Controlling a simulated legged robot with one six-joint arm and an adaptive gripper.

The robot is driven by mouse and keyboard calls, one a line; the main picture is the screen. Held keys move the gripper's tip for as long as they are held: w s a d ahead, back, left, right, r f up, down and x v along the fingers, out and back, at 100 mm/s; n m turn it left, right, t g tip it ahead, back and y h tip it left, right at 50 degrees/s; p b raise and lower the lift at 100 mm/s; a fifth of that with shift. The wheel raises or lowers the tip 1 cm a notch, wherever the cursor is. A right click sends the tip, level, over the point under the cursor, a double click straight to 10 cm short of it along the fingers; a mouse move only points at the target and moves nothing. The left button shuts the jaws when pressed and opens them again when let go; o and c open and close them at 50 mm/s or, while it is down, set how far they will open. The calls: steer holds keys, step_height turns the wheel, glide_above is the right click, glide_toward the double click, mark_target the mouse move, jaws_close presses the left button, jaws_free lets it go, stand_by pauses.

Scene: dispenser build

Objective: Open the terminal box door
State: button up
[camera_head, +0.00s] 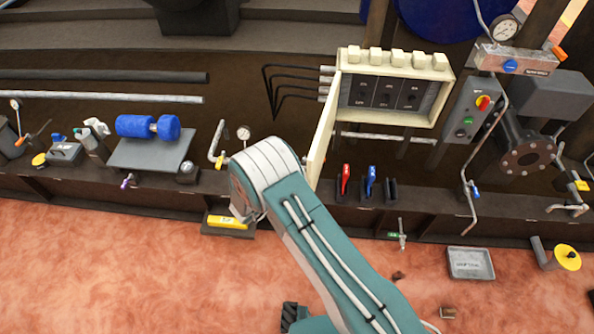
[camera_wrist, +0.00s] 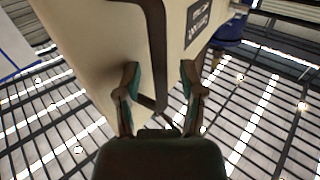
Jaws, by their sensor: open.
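The cream terminal box (camera_head: 442,75) is mounted at the upper right of centre in the head view. Its door (camera_head: 323,128) stands swung out on the left side, seen nearly edge-on, and dark panels inside the box show. In the head view my arm hides the gripper.
Red and blue levers (camera_head: 371,181) stand below the box. A switch box with a red knob (camera_head: 483,103) and pipes are to the right. A pressure gauge (camera_head: 243,133) is left of the door. A grey tray (camera_head: 470,264) lies on the mostly clear reddish floor.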

steer(key=v, duration=1.2)
steer(key=shift+a, duration=0.1)
steer(key=w+r+n+y, duration=0.1)
steer(key=w+r+y, duration=0.7)
steer(key=w+r, duration=0.55)
steer(key=s+d+r+n+y, duration=0.1)
steer(key=d+r+n+y, duration=0.15)
steer(key=r, duration=0.55)
steer(key=s+d+r+n+y, duration=0.15)
steer(key=d+r+y, duration=0.25)
steer(key=r, duration=0.4)
steer(key=s+d+r+n+g+y, duration=0.25)
steer(key=s+d+r, duration=0.35)
steer(key=s+d, duration=0.4)
steer(key=s+d+f+g+h, duration=0.1)
steer(key=s+d, duration=0.3)
steer(key=s, duration=0.3)
steer(key=s+d+f+g+h, duration=0.1)
steer(key=s+d+g+h, duration=0.1)
steer(key=s+d, duration=0.2)
steer(key=s+d+n+g+h, duration=0.1)
steer(key=s+d, duration=0.3)
steer(key=s, duration=0.6)
steer(key=shift+d+f+g+h, duration=0.25)
steer(key=shift+f+g+h, duration=0.15)
steer(key=shift+g, duration=0.15)
